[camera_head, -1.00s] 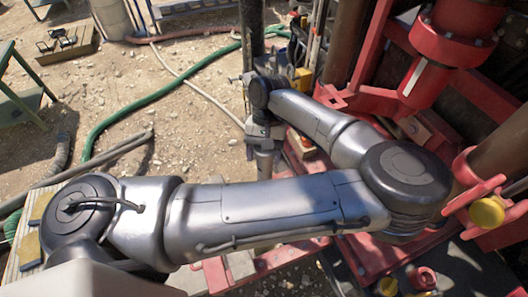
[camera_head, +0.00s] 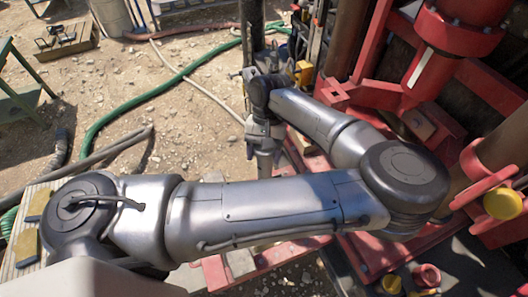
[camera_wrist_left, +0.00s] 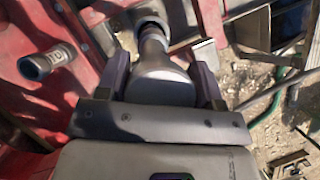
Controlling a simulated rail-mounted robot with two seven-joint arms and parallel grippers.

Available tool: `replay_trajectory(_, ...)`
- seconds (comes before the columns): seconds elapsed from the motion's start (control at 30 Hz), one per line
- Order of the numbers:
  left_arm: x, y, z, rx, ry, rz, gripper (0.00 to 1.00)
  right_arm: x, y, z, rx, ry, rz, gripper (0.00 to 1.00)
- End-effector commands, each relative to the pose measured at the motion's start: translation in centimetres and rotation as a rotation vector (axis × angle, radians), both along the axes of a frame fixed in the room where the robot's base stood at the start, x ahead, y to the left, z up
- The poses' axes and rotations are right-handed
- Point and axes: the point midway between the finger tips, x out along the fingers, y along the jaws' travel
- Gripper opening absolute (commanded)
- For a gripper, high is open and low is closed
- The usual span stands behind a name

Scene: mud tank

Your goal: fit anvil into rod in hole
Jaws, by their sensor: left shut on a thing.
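My left gripper (camera_wrist_left: 160,80) is shut on a grey metal piece with a broad round body, which I take to be the anvil (camera_wrist_left: 162,88). Its narrower neck points away from the gripper, toward a dark round opening (camera_wrist_left: 150,23) in the red rig deck. I cannot tell whether the neck is inside that opening or just above it. In the head view the left gripper (camera_head: 264,145) points down beside the red deck, and the wrist and arm hide most of what it holds. My right gripper is not in view.
A dark hollow tube end (camera_wrist_left: 48,62) lies on the red surface left of the gripper. The red rig machinery (camera_head: 460,30) and a yellow cap (camera_head: 503,204) stand to the right. A green hose (camera_head: 150,97) crosses the open gravel to the left.

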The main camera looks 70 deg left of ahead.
Motion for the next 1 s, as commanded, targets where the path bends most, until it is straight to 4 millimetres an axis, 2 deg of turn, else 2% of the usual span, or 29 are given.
replay_trajectory(0.1,0.0,0.0,0.1,0.0,-0.001,0.0,0.0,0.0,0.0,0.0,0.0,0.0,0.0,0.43)
replay_trajectory(0.13,0.0,0.0,0.1,0.0,-0.001,0.0,0.64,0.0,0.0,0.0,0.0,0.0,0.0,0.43)
replay_trajectory(0.4,0.0,0.0,0.0,0.0,0.0,0.0,0.89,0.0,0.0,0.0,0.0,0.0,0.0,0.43)
replay_trajectory(0.63,0.0,0.0,-0.1,0.0,0.001,0.0,0.9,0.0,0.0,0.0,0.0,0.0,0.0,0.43)
replay_trajectory(0.77,0.2,0.2,0.5,0.001,-0.001,-0.001,0.9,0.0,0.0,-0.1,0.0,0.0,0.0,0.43)
replay_trajectory(1.0,1.2,1.6,4.2,0.003,-0.003,-0.002,0.9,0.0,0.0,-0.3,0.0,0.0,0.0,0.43)
